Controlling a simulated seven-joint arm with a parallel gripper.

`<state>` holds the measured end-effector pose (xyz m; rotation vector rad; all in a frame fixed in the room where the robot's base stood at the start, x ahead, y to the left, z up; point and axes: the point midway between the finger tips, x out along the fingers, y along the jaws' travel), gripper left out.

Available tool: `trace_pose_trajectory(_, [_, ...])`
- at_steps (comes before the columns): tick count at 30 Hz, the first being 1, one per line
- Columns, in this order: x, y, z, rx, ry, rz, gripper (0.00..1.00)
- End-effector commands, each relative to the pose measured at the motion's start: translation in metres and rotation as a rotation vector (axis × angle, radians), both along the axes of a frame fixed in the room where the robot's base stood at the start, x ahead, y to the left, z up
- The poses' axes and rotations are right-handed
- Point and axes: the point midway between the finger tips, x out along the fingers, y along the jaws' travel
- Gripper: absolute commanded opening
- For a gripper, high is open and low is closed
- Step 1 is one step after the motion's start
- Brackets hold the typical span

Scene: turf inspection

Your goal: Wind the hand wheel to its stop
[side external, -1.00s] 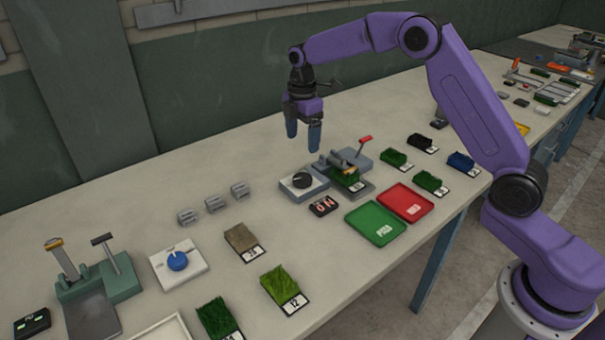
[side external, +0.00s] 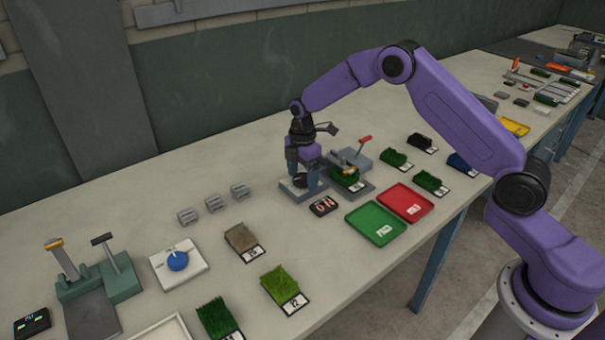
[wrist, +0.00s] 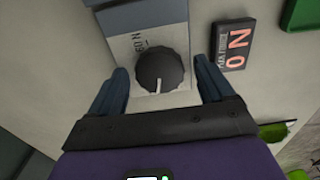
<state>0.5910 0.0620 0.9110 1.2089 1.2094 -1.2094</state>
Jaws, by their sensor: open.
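The hand wheel is a dark ridged knob (wrist: 160,72) with a pale pointer mark, on a light grey plate (wrist: 118,50). In the side external view the knob (side external: 300,181) is partly hidden by my gripper (side external: 303,178). In the wrist view my gripper (wrist: 163,85) is open, with one finger on each side of the knob and a visible gap on both sides. The pointer mark faces toward my palm. Whether the fingertips touch the plate I cannot tell.
A dark display with red characters (side external: 323,207) lies close by. A clamp fixture with a red-tipped lever (side external: 364,141) stands to the right, holding green turf. Green (side external: 360,232) and red (side external: 420,212) trays lie in front.

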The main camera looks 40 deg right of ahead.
Motion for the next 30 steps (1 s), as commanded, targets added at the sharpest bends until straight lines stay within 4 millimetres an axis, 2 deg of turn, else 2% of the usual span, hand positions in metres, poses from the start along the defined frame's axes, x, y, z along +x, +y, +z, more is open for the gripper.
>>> trace_pose_trajectory(3, [0.0001, -0.0001, 0.0003, 0.000, 0.000, 0.000, 0.81])
trace_pose_trajectory(8, [0.0001, -0.0001, 0.0004, 0.000, 0.000, 0.000, 0.29])
trace_pose_trajectory(9, [0.0001, -0.0001, 0.0005, 0.000, 0.000, 0.000, 0.25])
trace_pose_trajectory(20, [0.0002, -0.0004, 0.0009, 0.000, 0.000, -0.051, 0.26])
trace_pose_trajectory(30, [0.0004, 0.0001, 0.0012, 0.000, -0.001, -0.290, 0.26])
